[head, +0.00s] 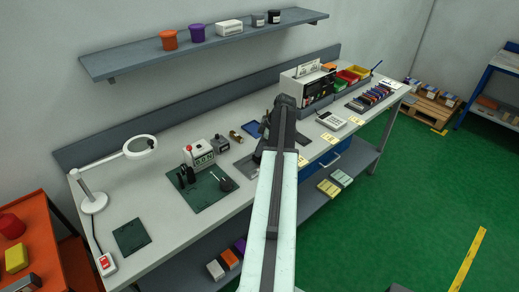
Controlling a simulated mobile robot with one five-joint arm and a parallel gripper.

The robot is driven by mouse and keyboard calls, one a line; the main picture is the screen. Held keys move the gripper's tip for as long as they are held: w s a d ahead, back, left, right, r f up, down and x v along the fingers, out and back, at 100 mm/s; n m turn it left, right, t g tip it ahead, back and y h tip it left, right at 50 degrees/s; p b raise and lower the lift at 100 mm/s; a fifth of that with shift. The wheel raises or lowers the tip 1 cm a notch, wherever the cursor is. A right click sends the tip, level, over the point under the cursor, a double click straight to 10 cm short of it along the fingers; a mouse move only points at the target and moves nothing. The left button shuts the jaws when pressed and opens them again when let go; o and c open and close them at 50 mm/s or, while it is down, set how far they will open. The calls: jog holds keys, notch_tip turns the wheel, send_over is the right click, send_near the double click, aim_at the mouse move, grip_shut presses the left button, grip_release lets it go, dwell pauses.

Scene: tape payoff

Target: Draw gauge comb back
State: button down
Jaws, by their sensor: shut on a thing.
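My gripper (258,156) is low over the middle of the white workbench (160,180), mostly hidden behind my own arm. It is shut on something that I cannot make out. I cannot pick out a gauge comb; the spot at the jaws is dark and covered. A grey plate (245,166) shows on the bench just left of the gripper.
A magnifier lamp (138,147) stands at the bench's left. A brass-coloured cylinder (236,136) and blue tray (256,130) lie behind the gripper. A wall shelf (130,64) hangs above.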

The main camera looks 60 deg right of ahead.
dwell(0.6)
jog(key=a, duration=0.2)
jog(key=w+a, duration=0.1)
jog(key=a, duration=0.1)
jog(key=shift+w, duration=0.15)
jog(key=c, duration=1.2)
grip_release()
jog(key=shift+d, duration=0.1)
jog(key=p+v, duration=0.7)
jog(key=shift+s+r, duration=0.2)
jog(key=shift+r, duration=0.15)
